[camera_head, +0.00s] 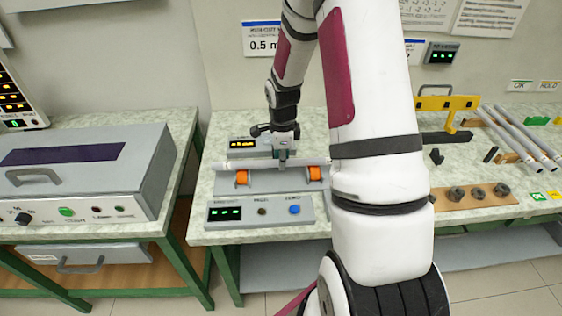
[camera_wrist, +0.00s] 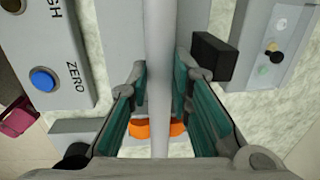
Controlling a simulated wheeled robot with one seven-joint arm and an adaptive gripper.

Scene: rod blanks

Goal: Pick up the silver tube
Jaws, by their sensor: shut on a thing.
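A silver tube (camera_head: 228,165) lies across a grey device with two orange rollers (camera_head: 241,177), left of my arm in the head view. It runs lengthwise through the wrist view (camera_wrist: 160,40), between my fingers. My gripper (camera_head: 283,160) reaches down from above and is shut on the tube near its middle. In the wrist view the teal finger pads of my gripper (camera_wrist: 160,82) stand on either side of it. The tube appears level and at roller height; I cannot tell whether it touches the rollers. My arm hides part of the area to its right.
A console with a display and blue button (camera_head: 294,209) stands in front of the rollers. More silver tubes (camera_head: 520,133) lie on a wooden rack at the right, behind a board with dark rings (camera_head: 478,193). A large grey box (camera_head: 80,175) stands on the left table.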

